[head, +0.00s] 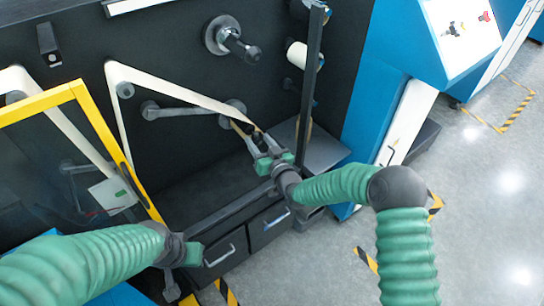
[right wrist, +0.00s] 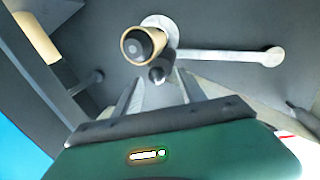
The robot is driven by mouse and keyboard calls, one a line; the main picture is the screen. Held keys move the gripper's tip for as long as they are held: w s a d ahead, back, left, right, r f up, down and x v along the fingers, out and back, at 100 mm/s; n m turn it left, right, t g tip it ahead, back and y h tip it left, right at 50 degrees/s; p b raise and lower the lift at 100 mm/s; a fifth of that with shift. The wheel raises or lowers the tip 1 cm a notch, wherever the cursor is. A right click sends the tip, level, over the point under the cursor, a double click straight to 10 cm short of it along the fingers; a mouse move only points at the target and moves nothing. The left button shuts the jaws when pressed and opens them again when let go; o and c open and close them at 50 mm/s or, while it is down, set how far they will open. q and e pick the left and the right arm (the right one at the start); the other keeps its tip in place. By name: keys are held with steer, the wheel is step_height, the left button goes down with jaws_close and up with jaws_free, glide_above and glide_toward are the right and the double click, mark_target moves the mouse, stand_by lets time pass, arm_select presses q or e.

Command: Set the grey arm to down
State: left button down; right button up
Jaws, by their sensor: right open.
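A grey arm (head: 185,113) lies nearly level on the dark machine face, from a round end at left to a hub by a roller. It shows in the right wrist view (right wrist: 225,56), running right from the roller (right wrist: 143,45). A dark knob (right wrist: 160,73) is at the roller's near side. My right gripper (head: 262,143) is open close to the roller. In the wrist view its fingers (right wrist: 158,95) are apart, with the knob beyond their tips and no visible grip. My left gripper (head: 190,252) is low at left; its fingers are unclear.
A yellow-framed clear door (head: 100,125) stands at left. Cream web (head: 180,90) runs above the grey arm. A dark upright post (head: 311,80) and a white roll (head: 304,55) are right of the roller. Drawers (head: 268,225) lie below; open floor is at right.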

arm_select(q)
steer(key=shift+s+d+r+p, duration=0.1)
steer(key=shift+d+r+p, duration=0.15)
steer(key=shift+r, duration=0.25)
arm_select(e)
steer(key=v, duration=1.4)
steer(key=shift+d, duration=0.2)
arm_select(q)
steer(key=shift+d, duration=0.2)
arm_select(e)
steer(key=shift+s+d, duration=0.15)
steer(key=shift+d, duration=0.1)
arm_select(q)
steer(key=shift+r, duration=0.1)
arm_select(e)
steer(key=shift+r, duration=0.1)
